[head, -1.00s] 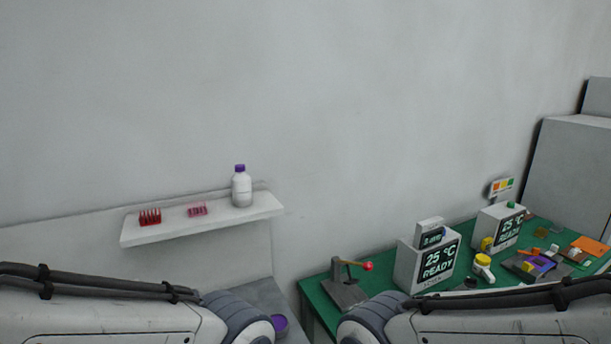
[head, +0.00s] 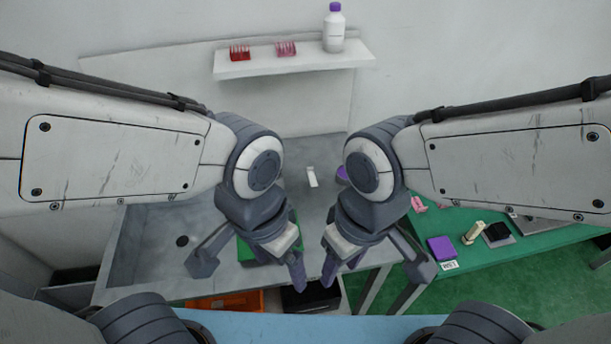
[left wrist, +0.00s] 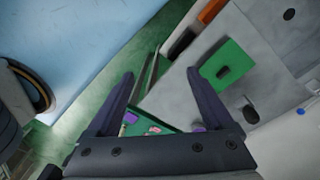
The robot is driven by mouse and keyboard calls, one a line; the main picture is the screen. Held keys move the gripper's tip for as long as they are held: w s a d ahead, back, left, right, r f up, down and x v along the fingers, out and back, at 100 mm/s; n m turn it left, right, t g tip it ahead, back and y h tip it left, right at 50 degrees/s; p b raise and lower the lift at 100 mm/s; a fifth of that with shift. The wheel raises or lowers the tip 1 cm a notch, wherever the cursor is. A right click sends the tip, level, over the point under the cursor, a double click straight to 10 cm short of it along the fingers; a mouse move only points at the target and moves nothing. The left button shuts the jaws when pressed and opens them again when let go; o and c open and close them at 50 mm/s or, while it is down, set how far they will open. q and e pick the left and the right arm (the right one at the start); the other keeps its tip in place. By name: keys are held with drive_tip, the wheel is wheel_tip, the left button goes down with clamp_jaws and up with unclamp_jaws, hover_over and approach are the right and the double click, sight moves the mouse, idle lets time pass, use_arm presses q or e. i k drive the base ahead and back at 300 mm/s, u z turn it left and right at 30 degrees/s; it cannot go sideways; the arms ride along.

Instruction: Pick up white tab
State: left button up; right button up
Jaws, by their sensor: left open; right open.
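A small white tab (head: 312,177) lies on the grey bench (head: 150,250) in the head view, between my two arms and below the shelf. My left gripper (head: 250,268) is open and empty, nearer to me than the tab and to its left. In the left wrist view its two fingers (left wrist: 158,78) are spread with nothing between them. My right gripper (head: 375,268) is open and empty, nearer to me than the tab and to its right. Neither gripper touches the tab. I cannot make out the tab for certain in the left wrist view.
A green pad (left wrist: 232,62) on the bench is partly hidden by my left gripper in the head view. A purple round thing (head: 342,174) sits right of the tab. A wall shelf (head: 290,64) holds racks and a bottle. A green table (head: 480,258) stands right. An orange bin (head: 228,301) is below.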

sight(313, 181)
drive_tip(key=k, duration=0.5)
drive_tip(key=u, duration=0.7)
drive_tip(key=i, duration=0.8)
drive_tip(key=z, duration=0.35)
